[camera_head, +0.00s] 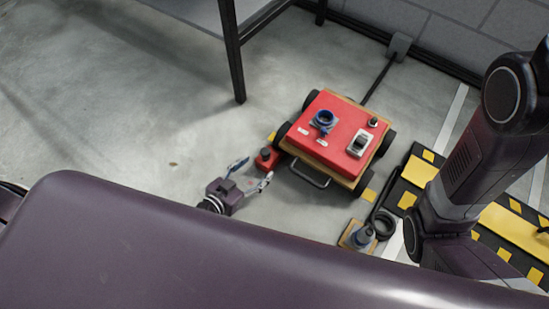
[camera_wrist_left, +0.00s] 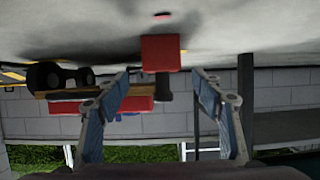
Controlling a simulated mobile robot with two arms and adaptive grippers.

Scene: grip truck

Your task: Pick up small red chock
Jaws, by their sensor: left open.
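The small red chock (camera_head: 266,158) sits on the floor beside the near-left wheel of the red truck (camera_head: 330,135). It has a dark knob on top. My left gripper (camera_head: 254,171) is open and empty, with its fingers pointing at the chock from the near side. In the left wrist view, which looks upside down, the chock (camera_wrist_left: 160,52) shows ahead, centred between the two spread blue-grey fingers (camera_wrist_left: 162,86). The fingers do not appear to touch it. The truck (camera_wrist_left: 125,105) shows behind it. My right gripper is out of view; only its arm shows.
A table leg (camera_head: 233,55) stands at the upper left. A black-and-yellow striped platform (camera_head: 505,225) and a grey-blue object on a yellow base (camera_head: 360,238) lie to the right. A cable runs from the truck to a wall box (camera_head: 399,46). Floor on the left is clear.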

